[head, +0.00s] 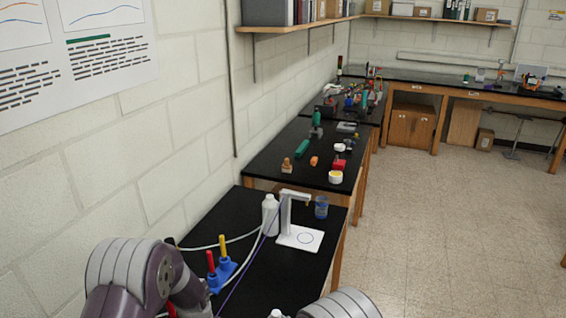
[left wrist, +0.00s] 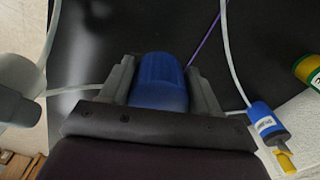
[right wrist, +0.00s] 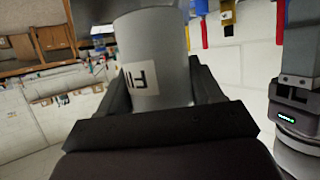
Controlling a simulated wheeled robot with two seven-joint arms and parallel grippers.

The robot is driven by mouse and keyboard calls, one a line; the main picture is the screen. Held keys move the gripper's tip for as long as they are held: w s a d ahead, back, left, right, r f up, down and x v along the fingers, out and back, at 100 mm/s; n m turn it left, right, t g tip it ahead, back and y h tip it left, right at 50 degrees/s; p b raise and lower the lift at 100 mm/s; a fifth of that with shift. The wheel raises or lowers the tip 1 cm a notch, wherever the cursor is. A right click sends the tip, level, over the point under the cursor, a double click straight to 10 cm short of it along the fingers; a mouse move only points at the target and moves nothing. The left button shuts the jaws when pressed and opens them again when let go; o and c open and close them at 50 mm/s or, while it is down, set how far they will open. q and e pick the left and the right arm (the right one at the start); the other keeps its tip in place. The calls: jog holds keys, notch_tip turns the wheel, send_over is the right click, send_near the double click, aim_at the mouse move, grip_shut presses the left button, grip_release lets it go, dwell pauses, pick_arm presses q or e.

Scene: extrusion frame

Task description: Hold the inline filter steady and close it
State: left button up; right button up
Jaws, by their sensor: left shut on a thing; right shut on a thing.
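My left gripper (left wrist: 160,92) is shut on a blue ribbed cylinder (left wrist: 160,78), which looks like a part of the inline filter. Pale tubing (left wrist: 75,91) shows on both sides of it. My right gripper (right wrist: 157,92) is shut on a grey-white cylinder (right wrist: 150,48) with a white label bearing dark print. Its upper end runs up against a grey shape at the top edge of the right wrist view. I cannot tell whether the grey cylinder and the blue part touch. In the head view both gripper tips are out of sight.
In the head view a blue holder (head: 222,275) with red and yellow sticks, a white bottle (head: 270,215) and a white stand (head: 299,237) are on the black bench. Tubing and a purple cord cross it. A blue labelled part (left wrist: 267,124) lies right in the left wrist view.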

jog(key=shift+s+a+r, duration=0.1)
jog(key=shift+s+r, duration=0.05)
jog(key=shift+r, duration=0.1)
jog(key=shift+s+n+y, duration=0.25)
jog(key=shift+n+y, duration=0.05)
jog(key=shift+s+d+f, duration=0.1)
jog(key=shift+d+f, duration=0.05)
jog(key=shift+d, duration=0.25)
jog(key=shift+s+d+f, duration=0.1)
jog(key=shift+d, duration=0.3)
jog(key=s+d+f+m+h+b, duration=0.1)
jog(key=d+f+m+h, duration=0.1)
jog(key=d, duration=0.7)
jog(key=s+d+f+m+h+b, duration=0.1)
jog(key=d+f+h, duration=0.1)
jog(key=d, duration=0.8)
jog(key=shift+s+d+f+m+t, duration=0.2)
jog(key=shift+s+f+m+t, duration=0.15)
jog(key=shift+f, duration=0.2)
jog(key=s+a+n+g+y, duration=0.1)
jog(key=a+n+g+y, duration=0.2)
jog(key=a+n+y, duration=0.5)
jog(key=a, duration=0.6)
jog(key=shift+s+a, duration=0.4)
